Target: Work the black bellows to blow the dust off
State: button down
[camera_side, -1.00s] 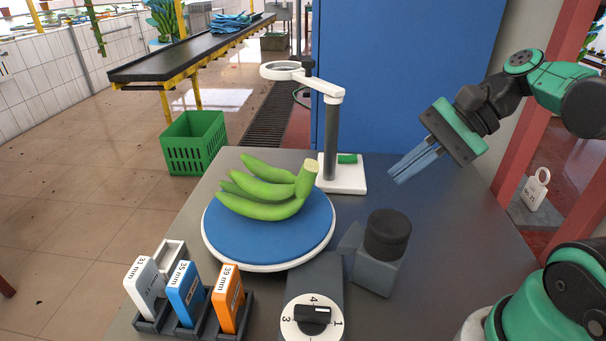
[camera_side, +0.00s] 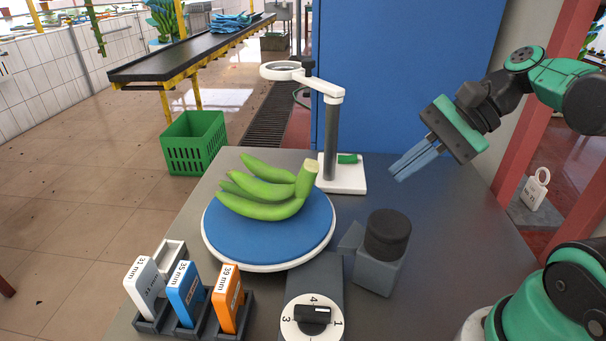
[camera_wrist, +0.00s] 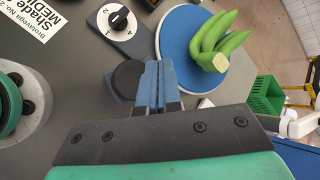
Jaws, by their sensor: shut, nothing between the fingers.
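The black bellows (camera_side: 387,234) is a round black pad on a grey block, with a nozzle toward the blue turntable (camera_side: 218,248). It also shows in the wrist view (camera_wrist: 127,80), partly hidden behind my fingers. A bunch of green bananas (camera_side: 264,190) lies on the turntable; I cannot make out dust on it. My gripper (camera_side: 398,174) is shut and empty, with blue fingers pointing down and left. It hangs in the air above the table, apart from the bellows, and shows in the wrist view (camera_wrist: 157,66).
A white ring stand (camera_side: 332,130) stands behind the turntable. A dial (camera_side: 312,315) sits in front, left of the bellows. A rack holds white, blue and orange size tags (camera_side: 184,290) at the front left. The table right of the bellows is clear.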

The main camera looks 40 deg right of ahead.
aim_at(386, 221)
jog(key=shift+f, duration=2.8)
jog(key=shift+f, duration=0.1)
jog(key=shift+f, duration=0.3)
jog(key=shift+f, duration=0.95)
dwell(0.6)
jog(key=shift+r, duration=1.4)
jog(key=shift+r, duration=2.5)
